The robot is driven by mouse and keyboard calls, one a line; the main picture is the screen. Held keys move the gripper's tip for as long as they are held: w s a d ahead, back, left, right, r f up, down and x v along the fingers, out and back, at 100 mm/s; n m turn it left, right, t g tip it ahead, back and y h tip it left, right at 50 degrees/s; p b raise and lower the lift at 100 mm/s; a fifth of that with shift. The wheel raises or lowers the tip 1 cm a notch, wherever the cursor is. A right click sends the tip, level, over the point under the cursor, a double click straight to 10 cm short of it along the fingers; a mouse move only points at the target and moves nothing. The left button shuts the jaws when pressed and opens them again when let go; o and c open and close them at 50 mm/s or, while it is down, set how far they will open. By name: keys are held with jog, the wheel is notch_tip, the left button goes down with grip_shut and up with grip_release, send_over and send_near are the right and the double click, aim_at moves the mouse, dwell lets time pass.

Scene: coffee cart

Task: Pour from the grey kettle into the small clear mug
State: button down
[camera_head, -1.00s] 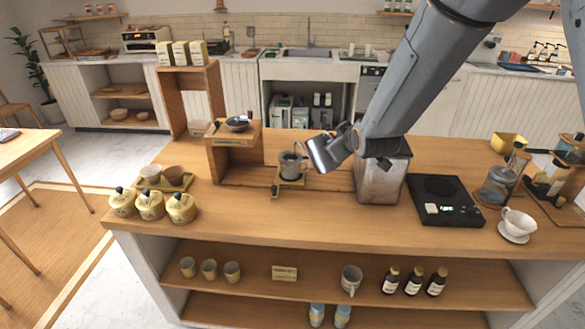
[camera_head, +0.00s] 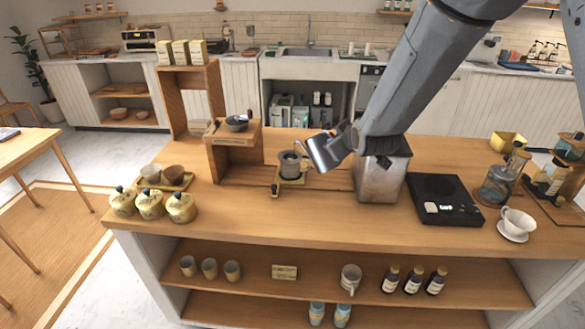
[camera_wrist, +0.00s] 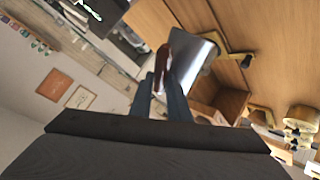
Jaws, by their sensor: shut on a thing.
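The grey kettle (camera_head: 325,151) is held in the air, strongly tilted, with its spout end toward the left. It also shows in the wrist view (camera_wrist: 196,60), beside its brown handle (camera_wrist: 163,58). My gripper (camera_wrist: 161,82) is shut on this handle; in the head view the gripper (camera_head: 352,134) is partly hidden by the kettle and my arm. The small clear mug (camera_head: 290,167) stands upright on a small yellow-framed stand (camera_head: 292,181) just left of the kettle. The kettle's spout is close to the mug's rim. I cannot tell whether liquid is flowing.
A metal box with a dark top (camera_head: 378,180) stands close right of the kettle, under my arm. A wooden riser (camera_head: 232,158) stands left of the mug. A black scale (camera_head: 444,200) lies further right. The counter's front strip (camera_head: 330,223) is clear.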

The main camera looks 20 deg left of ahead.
dwell(0.4)
jog(key=shift+d+f+b, duration=0.15)
jog(key=shift+f+b, duration=0.25)
jog(key=shift+b, duration=0.35)
jog(key=shift+s+d+f+m+t+y+b, duration=0.1)
jog(key=shift+d+f+m+t+y+b, duration=0.15)
jog(key=shift+b, duration=0.35)
jog(key=shift+s+f+m+t+y+b, duration=0.15)
jog(key=shift+f+b, duration=0.15)
jog(key=shift+b, duration=0.25)
jog(key=shift+f, duration=0.1)
